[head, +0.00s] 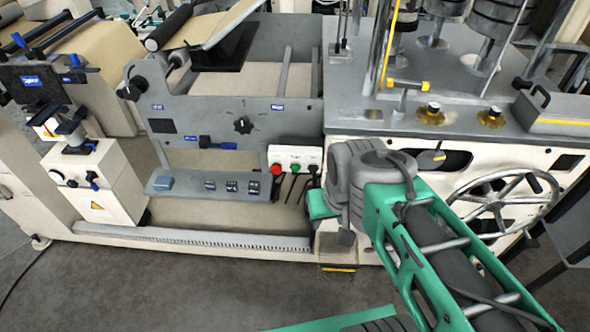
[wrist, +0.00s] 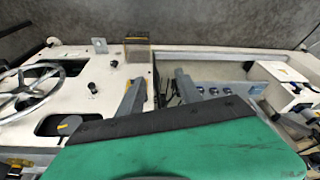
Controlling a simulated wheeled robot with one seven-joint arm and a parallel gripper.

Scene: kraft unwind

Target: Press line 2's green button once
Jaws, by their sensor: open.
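A white control box (head: 295,157) is mounted on the front of the grey machine in the head view. It carries a green button (head: 295,169), with a red button (head: 276,169) to its left and a black switch (head: 313,170) to its right. The box's small labels are unreadable. In the wrist view my gripper (wrist: 158,92) is open, with two grey fingers apart and nothing between them. I cannot make out the green button there. In the head view my arm hides the fingers, below and to the right of the box.
A grey shelf with small knobs (head: 231,187) lies below and left of the control box. A spoked handwheel (head: 502,203) is at the right, also in the wrist view (wrist: 30,92). A white post unit (head: 97,180) stands at the left.

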